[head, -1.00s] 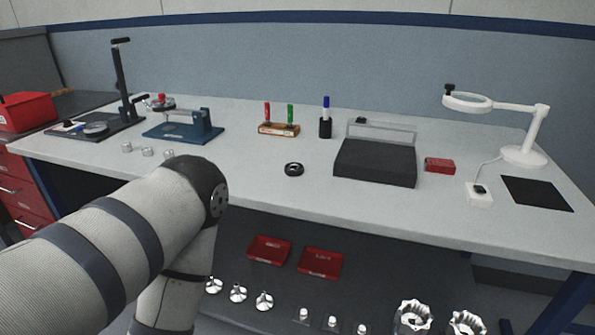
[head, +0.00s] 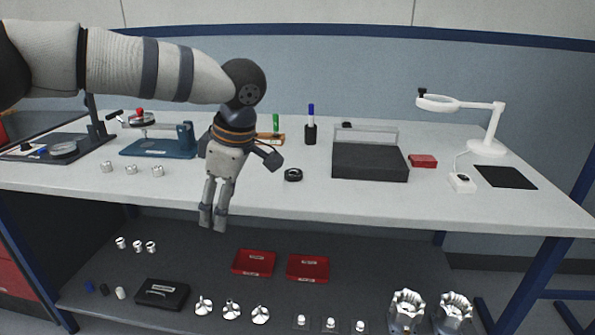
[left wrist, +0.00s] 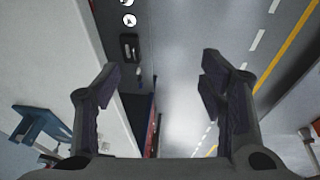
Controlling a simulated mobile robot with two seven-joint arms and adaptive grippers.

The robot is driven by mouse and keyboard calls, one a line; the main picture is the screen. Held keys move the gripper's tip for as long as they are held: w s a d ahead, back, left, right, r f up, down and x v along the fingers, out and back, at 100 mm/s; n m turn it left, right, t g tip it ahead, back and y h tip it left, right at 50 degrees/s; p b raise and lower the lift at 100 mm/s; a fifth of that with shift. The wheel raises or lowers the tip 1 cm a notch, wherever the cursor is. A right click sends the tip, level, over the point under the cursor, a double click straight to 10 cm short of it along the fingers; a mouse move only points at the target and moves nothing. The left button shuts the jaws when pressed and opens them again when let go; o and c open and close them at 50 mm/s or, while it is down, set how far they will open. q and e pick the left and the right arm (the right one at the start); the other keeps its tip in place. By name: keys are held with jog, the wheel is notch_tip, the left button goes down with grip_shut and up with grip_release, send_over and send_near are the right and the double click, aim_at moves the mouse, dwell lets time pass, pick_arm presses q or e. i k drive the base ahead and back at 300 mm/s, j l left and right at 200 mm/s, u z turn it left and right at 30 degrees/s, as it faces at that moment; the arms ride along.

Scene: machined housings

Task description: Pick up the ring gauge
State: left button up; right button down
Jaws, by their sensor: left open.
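The ring gauge (head: 293,175) looks like a small black ring lying flat on the light grey worktop, near its front edge and left of the dark grey box. My left gripper (head: 212,218) hangs fingers down in front of the table's front edge, left of the ring and apart from it. In the left wrist view its two fingers (left wrist: 165,85) are spread with nothing between them. I cannot pick out the ring in the left wrist view. My right gripper is not in view.
A dark grey box (head: 370,162) stands right of the ring. A blue fixture (head: 160,147) and several small metal parts (head: 131,169) are to the left. Red trays (head: 255,263) lie on the lower shelf. The worktop around the ring is clear.

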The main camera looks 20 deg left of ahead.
aim_at(291, 175)
jog(key=i, duration=0.85)
